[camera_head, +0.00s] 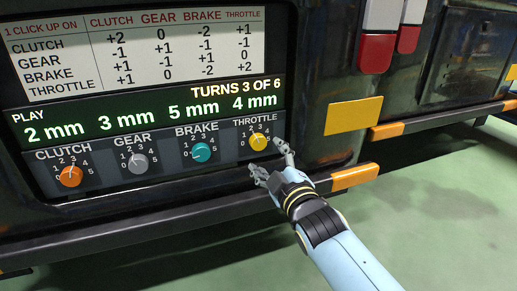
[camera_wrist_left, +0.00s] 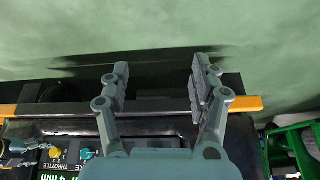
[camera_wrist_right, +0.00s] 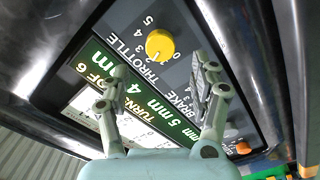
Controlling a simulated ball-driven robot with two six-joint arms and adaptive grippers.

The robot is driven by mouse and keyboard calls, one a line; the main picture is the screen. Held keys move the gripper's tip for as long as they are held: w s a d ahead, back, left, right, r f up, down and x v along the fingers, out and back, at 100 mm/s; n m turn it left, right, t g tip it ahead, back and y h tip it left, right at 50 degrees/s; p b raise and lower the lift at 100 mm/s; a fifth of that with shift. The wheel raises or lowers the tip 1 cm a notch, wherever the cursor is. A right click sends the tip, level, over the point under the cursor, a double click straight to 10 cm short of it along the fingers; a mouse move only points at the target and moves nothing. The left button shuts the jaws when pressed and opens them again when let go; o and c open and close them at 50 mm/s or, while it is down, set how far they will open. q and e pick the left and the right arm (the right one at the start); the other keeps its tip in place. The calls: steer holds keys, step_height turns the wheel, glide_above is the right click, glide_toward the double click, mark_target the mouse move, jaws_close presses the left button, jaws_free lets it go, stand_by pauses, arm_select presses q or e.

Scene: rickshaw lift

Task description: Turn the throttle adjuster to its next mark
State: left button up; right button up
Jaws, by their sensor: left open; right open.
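The throttle adjuster is a yellow knob (camera_head: 258,142) at the right end of the panel's knob row, with a dial marked 0 to 5. Its pointer setting is too small to read. My right gripper (camera_head: 266,157) is open, its fingers spread just in front of and below this knob. In the right wrist view the yellow knob (camera_wrist_right: 160,44) lies beyond and between the open fingertips (camera_wrist_right: 159,66), with nothing held. My left gripper (camera_wrist_left: 160,66) is open and empty over the black and orange bumper, away from the knob; it is outside the head view.
The orange clutch (camera_head: 70,176), grey gear (camera_head: 137,162) and teal brake (camera_head: 202,152) knobs sit left of the throttle. The display (camera_head: 150,112) reads turns 3 of 6, throttle play 4 mm. A click table (camera_head: 140,50) hangs above. A bumper (camera_head: 190,205) runs below the panel.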

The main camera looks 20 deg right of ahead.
mark_target(259, 144)
steer(key=w, duration=0.3)
steer(key=w+b, duration=0.1)
steer(key=w, duration=0.2)
steer(key=shift+a+f, duration=0.1)
steer(key=shift+f, duration=0.1)
steer(key=shift+w+r+b, duration=0.1)
steer(key=shift+w+b, duration=0.2)
steer(key=shift+w, duration=0.2)
arm_select(q)
steer(key=f+t, duration=0.1)
steer(key=w+f+t, duration=0.1)
steer(key=f, duration=0.1)
steer(key=shift+f, duration=0.15)
arm_select(e)
steer(key=c, duration=1.2)
